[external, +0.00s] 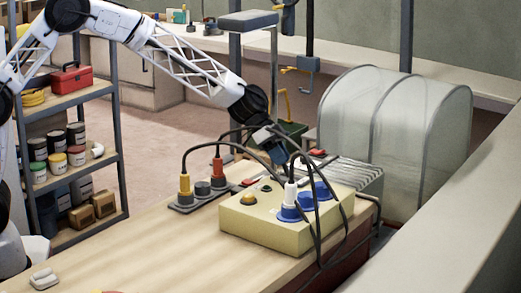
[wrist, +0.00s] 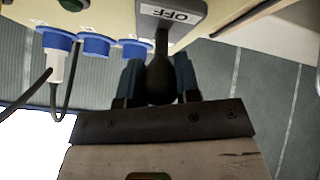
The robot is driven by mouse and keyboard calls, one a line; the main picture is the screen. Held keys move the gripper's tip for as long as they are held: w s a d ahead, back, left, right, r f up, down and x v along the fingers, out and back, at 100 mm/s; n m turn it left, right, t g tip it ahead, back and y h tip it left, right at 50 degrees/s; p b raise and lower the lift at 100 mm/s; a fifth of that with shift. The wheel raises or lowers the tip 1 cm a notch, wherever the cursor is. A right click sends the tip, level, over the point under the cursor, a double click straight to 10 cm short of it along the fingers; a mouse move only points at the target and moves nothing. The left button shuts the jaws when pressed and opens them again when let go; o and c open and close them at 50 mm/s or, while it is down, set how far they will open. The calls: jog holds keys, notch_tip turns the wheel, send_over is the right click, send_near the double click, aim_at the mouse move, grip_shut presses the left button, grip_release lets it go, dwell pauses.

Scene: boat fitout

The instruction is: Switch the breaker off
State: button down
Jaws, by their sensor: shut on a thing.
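The breaker lever (wrist: 160,82) is a dark rounded handle in the wrist view, with a grey plate marked OFF (wrist: 170,14) above it. My gripper (wrist: 159,88) has one dark blue finger on each side of the handle and is shut on it. In the external view my gripper (external: 270,142) reaches down behind the cream breaker box (external: 262,235), and the box hides the lever. Whether the lever stands at on or off cannot be told.
Blue sockets (external: 305,199) on the box hold a white plug (external: 290,193) with black cables looping around it. A socket strip (external: 196,198) with yellow and red plugs lies to the left. A ribbed grey unit (external: 350,175) stands behind. The bench's left part is mostly clear.

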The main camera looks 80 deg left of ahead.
jog(key=shift+s+a+f+t+h, duration=0.15)
jog(key=shift+a+t+h, duration=0.05)
jog(key=shift+t+h, duration=0.1)
jog(key=shift+f, duration=0.15)
dwell(0.4)
jog(key=c, duration=0.8)
grip_release()
jog(key=shift+s+a, duration=0.1)
jog(key=shift+v, duration=3.9)
